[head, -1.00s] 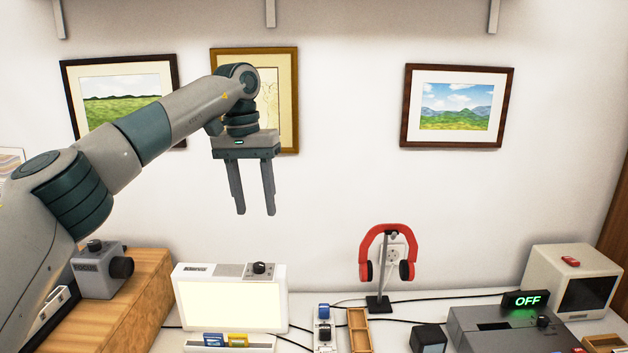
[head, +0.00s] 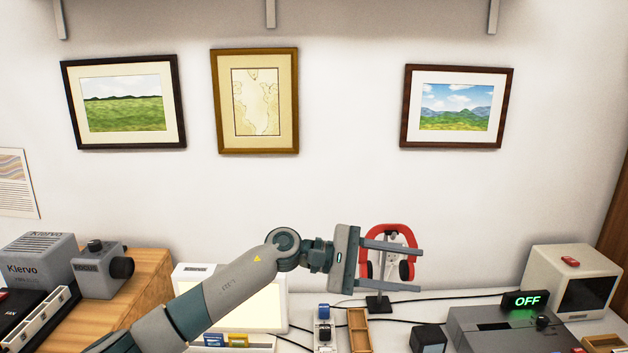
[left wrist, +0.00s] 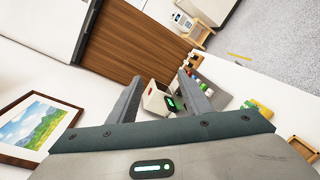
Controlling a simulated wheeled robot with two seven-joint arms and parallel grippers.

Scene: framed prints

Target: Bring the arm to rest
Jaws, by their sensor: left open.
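My left gripper (head: 418,269) reaches in from the lower left in the head view. It is open and empty, its two fingers pointing right in front of the red headphones (head: 389,243) on their stand. In the left wrist view its two fingers (left wrist: 160,95) stand apart with nothing between them. My right gripper is not in view. Three framed prints hang on the white wall: a green field print (head: 124,103) at left, a map-like print (head: 256,101) in the middle, and a mountain landscape (head: 457,107) at right.
Below the arm stands a white light panel (head: 254,307), partly covered. A wooden tray (head: 358,330), a grey device with an OFF sign (head: 525,300) and a boxy monitor (head: 571,281) stand on the desk. A wooden box (head: 150,285) is at left.

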